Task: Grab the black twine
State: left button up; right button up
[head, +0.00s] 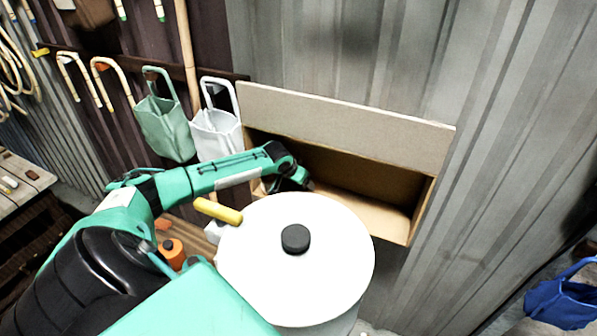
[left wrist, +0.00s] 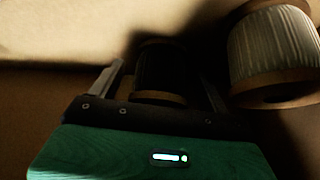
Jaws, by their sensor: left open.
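The black twine (left wrist: 160,66) is a dark spool with a brown wooden base, in shadow in the left wrist view. My left gripper (left wrist: 160,76) is open, with one finger on each side of the spool. I cannot tell whether the fingers touch it. In the head view my left arm reaches into the open wooden box (head: 432,190) on the wall, and the fingertips and the black twine are hidden there. My right gripper is not in view.
A spool of pale twine (left wrist: 272,48) stands close right of the black one. The box has a raised board (head: 345,125) along its back. A white drum (head: 325,255) with a black knob stands in front. Green (head: 165,128) and white (head: 217,133) bags hang to the left.

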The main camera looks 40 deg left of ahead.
pick_arm(q)
jog(key=c, duration=1.1)
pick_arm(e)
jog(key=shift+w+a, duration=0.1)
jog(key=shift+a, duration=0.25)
